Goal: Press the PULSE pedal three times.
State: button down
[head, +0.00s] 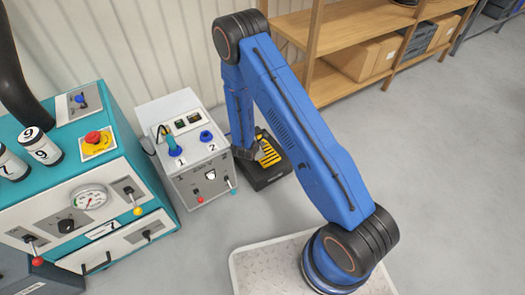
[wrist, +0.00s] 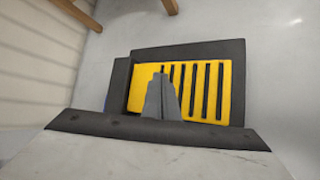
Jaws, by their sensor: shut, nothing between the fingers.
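One foot pedal, a yellow plate with dark slots (head: 269,153) on a black base (head: 268,180), sits on the floor beside the white control box. It fills the middle of the wrist view, its yellow plate (wrist: 210,92) on the dark base (wrist: 190,52). No PULSE lettering is readable. My gripper (head: 256,154) points down at the pedal. In the wrist view its grey fingers (wrist: 161,82) are shut and empty, overlapping the left part of the yellow plate. Whether the tips touch the plate cannot be told. My gripper hides part of the pedal.
The white control box (head: 187,150) with connectors 1 and 2 stands just left of the pedal. A teal machine (head: 85,190) is further left. Wooden shelving (head: 330,85) with boxes stands behind. Floor to the right (head: 440,150) is clear.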

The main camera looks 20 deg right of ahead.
jog(key=shift+f, duration=0.85)
jog(key=shift+f, duration=0.15)
dwell(1.4)
jog(key=shift+f, duration=0.3)
jog(key=shift+f, duration=1.2)
dwell(1.7)
jog(key=shift+r, duration=1.65)
jog(key=shift+r, duration=0.1)
jog(key=shift+r, duration=2.4)
